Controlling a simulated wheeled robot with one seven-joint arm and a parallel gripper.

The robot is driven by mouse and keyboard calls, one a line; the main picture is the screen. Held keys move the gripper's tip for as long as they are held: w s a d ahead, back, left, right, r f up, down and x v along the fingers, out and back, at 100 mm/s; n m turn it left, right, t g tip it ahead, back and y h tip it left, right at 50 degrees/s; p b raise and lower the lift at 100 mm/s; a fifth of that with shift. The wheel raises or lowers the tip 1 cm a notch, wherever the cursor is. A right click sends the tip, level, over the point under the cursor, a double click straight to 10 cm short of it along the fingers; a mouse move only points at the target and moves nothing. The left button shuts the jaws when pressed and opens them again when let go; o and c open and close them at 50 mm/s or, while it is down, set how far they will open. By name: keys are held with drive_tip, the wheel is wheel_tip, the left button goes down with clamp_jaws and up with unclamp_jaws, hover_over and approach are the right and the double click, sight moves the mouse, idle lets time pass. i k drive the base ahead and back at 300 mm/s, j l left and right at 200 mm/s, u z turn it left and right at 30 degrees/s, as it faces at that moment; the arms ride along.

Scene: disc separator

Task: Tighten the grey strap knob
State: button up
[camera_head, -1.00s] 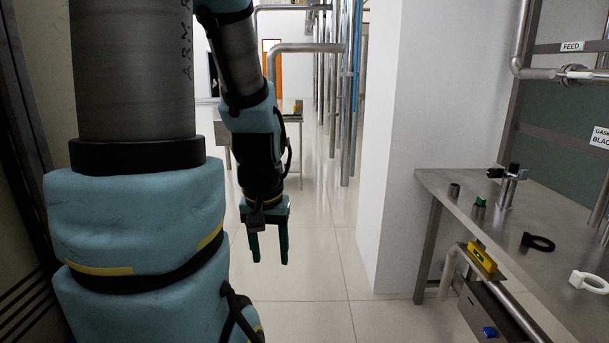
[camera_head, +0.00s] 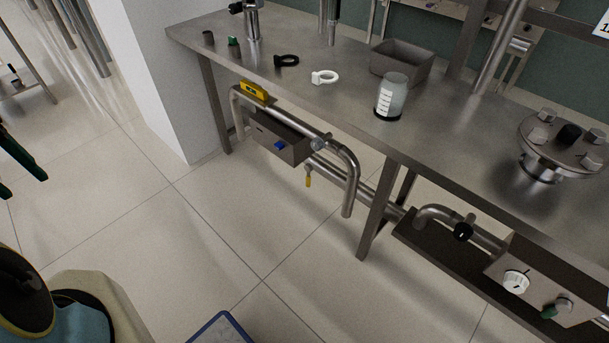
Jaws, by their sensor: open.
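A small round grey knob (camera_head: 318,144) sits on the pipe under the bench, just right of a grey box with a blue button; I take it for the strap knob, but the strap itself is too small to make out.
A yellow level (camera_head: 253,91) sits on the pipe. Open floor lies before the bench.

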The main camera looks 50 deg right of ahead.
sight(318, 143)
drive_tip(key=z, duration=3.95)
drive_tip(key=i+j+z, duration=0.35)
drive_tip(key=j+z, duration=0.2)
drive_tip(key=j, duration=0.15)
